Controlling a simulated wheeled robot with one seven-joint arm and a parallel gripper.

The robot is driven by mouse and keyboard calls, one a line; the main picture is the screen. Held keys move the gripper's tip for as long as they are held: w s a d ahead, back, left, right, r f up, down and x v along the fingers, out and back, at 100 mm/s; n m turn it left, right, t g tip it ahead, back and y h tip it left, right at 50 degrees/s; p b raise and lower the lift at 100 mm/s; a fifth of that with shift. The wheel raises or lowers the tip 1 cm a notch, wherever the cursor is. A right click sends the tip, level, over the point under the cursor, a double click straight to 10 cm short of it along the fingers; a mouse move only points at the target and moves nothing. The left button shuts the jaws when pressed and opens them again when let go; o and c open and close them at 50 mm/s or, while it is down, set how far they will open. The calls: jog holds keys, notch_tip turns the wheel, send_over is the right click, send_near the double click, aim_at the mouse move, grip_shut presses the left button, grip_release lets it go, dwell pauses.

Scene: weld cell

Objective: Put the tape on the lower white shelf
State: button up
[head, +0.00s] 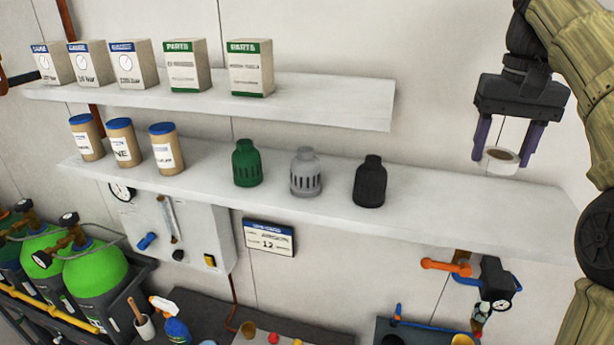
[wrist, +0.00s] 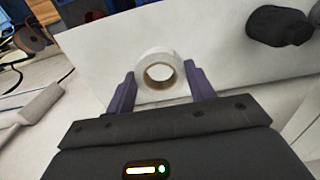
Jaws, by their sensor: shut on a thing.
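The tape (head: 500,161) is a small white roll with a brown core. My gripper (head: 505,157) is shut on it, with one purple finger on each side. In the head view the tape appears over the right part of the lower white shelf (head: 450,212); the exact gap to the surface is hard to tell. In the wrist view the tape (wrist: 158,74) sits between the fingertips (wrist: 160,85), with the white shelf surface (wrist: 105,65) behind it.
A black slotted cap (head: 369,182), a grey one (head: 305,172) and a green one (head: 246,164) stand mid-shelf. Several brown canisters (head: 123,143) stand at its left. The upper shelf (head: 330,98) holds several boxes and ends left of my gripper. The lower shelf's right end is clear.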

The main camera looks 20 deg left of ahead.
send_over(478, 217)
jog(key=shift+w+f, duration=0.1)
jog(key=shift+f, duration=3.05)
jog(key=shift+f, duration=1.85)
jog(key=shift+f, duration=0.15)
jog(key=o, duration=0.9)
jog(key=shift+o, duration=0.2)
